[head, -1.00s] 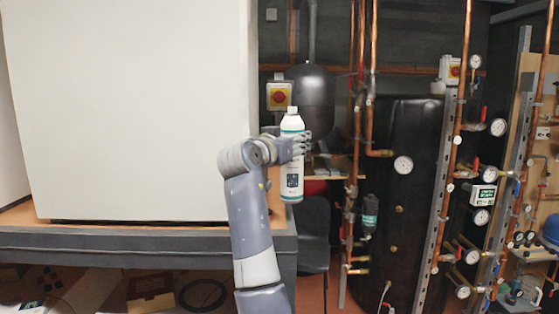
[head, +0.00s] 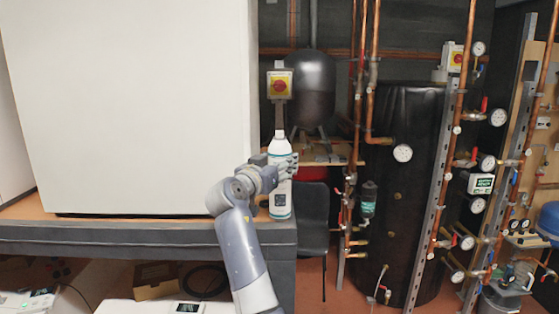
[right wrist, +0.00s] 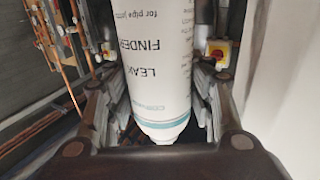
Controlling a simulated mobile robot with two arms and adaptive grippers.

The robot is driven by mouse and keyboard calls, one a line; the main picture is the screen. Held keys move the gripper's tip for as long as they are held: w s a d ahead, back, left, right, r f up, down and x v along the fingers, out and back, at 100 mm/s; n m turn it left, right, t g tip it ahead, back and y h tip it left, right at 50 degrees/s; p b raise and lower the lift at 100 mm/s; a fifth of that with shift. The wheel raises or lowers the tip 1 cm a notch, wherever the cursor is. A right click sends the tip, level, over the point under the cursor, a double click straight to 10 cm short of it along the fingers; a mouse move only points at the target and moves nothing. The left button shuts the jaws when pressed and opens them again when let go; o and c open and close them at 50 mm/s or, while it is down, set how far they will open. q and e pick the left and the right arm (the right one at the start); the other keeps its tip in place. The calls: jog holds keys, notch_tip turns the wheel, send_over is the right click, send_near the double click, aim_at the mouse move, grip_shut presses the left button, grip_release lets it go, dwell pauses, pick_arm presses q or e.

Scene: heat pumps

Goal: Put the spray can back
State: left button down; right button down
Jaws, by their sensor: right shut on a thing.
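The spray can (head: 280,202) is white with a teal band and a white cap, and it stands upright in my right gripper (head: 284,170). In the head view it is at the right end of the dark-edged bench (head: 150,236), beside the large white cabinet. In the right wrist view the can (right wrist: 155,60) fills the space between the two fingers (right wrist: 158,110), with "LEAK FINDER" lettering showing. The fingers are shut around it. Whether its base touches the bench top I cannot tell. My left gripper is not in view.
The large white cabinet (head: 130,110) stands on the bench left of the can. Behind are a yellow-and-red switch (head: 279,85), a grey vessel (head: 311,85) and copper pipes (head: 373,80). A dark chair (head: 312,215) is right of the bench end. A black tank (head: 405,190) stands farther right.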

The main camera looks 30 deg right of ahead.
jog(key=c, duration=1)
grip_release()
jog(key=shift+f, duration=0.1)
jog(key=shift+c, duration=0.2)
jog(key=b+v, duration=0.4)
jog(key=v, duration=0.8)
jog(key=shift+b, duration=0.35)
